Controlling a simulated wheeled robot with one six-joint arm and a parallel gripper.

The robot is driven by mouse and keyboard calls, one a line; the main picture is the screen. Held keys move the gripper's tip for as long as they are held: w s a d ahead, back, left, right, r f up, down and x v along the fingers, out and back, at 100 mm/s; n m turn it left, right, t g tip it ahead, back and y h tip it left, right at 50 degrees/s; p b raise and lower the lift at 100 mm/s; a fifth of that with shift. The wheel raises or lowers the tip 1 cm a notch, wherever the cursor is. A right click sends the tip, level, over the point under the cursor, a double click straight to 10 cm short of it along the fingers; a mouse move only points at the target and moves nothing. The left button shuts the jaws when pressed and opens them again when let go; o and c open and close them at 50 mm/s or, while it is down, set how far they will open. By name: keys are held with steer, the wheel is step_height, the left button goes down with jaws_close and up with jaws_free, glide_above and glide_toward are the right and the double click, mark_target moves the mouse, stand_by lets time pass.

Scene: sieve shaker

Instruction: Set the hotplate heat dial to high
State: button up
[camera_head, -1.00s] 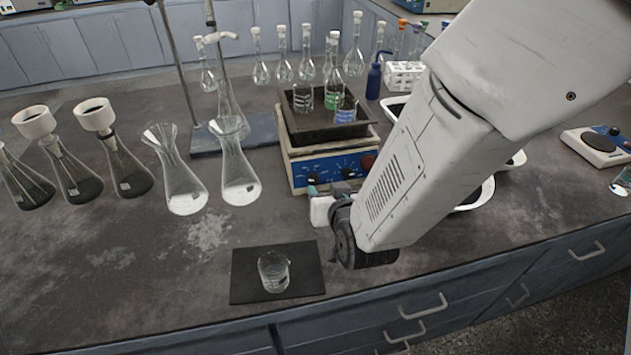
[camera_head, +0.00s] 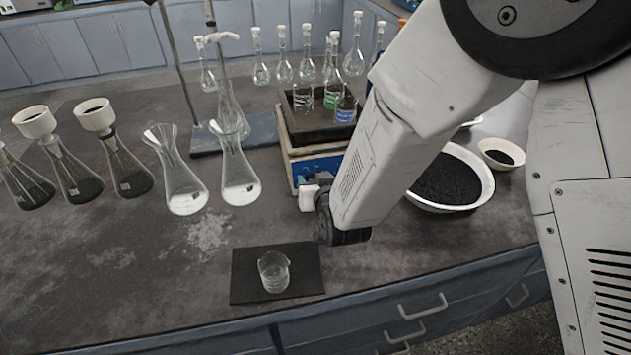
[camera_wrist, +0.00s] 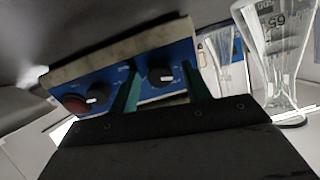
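The hotplate (camera_head: 288,168) stands mid-bench, with a dark tray on top and a blue front panel. My arm and gripper hide most of the panel in the head view. In the wrist view the blue panel (camera_wrist: 122,86) carries a black dial (camera_wrist: 160,76), a second black dial (camera_wrist: 97,96) and a red knob (camera_wrist: 72,104). Their labels are too small to read. My gripper (camera_wrist: 160,70) is open, its two teal fingers on either side of the first dial. I cannot tell whether they touch it. In the head view the fingertips are hidden at the panel's left part.
Beakers (camera_head: 345,112) stand on the hotplate. Glass flasks (camera_head: 238,175) stand left of it, one near my gripper. A beaker (camera_head: 273,272) on a black mat (camera_head: 306,268) sits in front. A white bowl of dark grains (camera_head: 487,185) is to the right.

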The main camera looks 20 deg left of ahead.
steer(key=c, duration=0.9)
steer(key=shift+o, duration=0.2)
